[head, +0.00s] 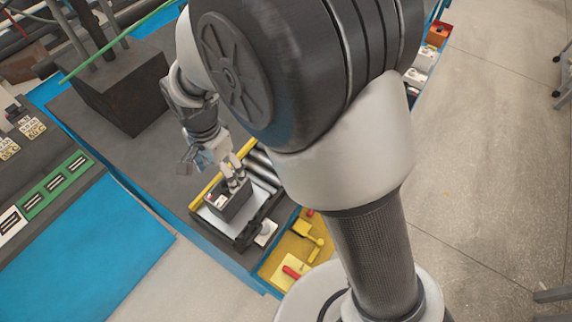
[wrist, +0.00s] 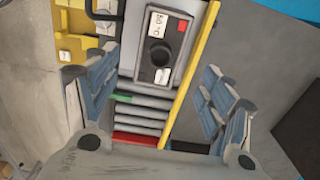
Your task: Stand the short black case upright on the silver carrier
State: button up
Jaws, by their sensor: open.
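My gripper (head: 212,166) is over the carrier area, close to the case. In the wrist view my gripper (wrist: 158,75) is open, its two blue-grey fingers apart on either side of the picture. Nothing is seen held between them. The case's underside is hidden.
Grey rollers (wrist: 140,112) lie beside the carrier, bordered by a yellow rail (wrist: 190,75). A yellow tray (head: 283,262) with red-handled items is at the near end. A large dark block (head: 125,90) stands behind. The dark bench top left of the rail is clear.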

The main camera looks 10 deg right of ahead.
jog(key=s+d+r+n+t, duration=0.2)
jog(key=s+d+r, duration=0.2)
jog(key=d+r, duration=0.45)
jog(key=s+d+r+n+t, duration=0.1)
jog(key=s+d+r+n, duration=0.2)
jog(key=d+r, duration=0.6)
jog(key=s+d+n+t, duration=0.1)
jog(key=s+d+n, duration=0.2)
jog(key=s+d, duration=0.4)
jog(key=shift+s+d+t, duration=0.2)
jog(key=shift+s+t, duration=0.1)
jog(key=shift+s, duration=0.6)
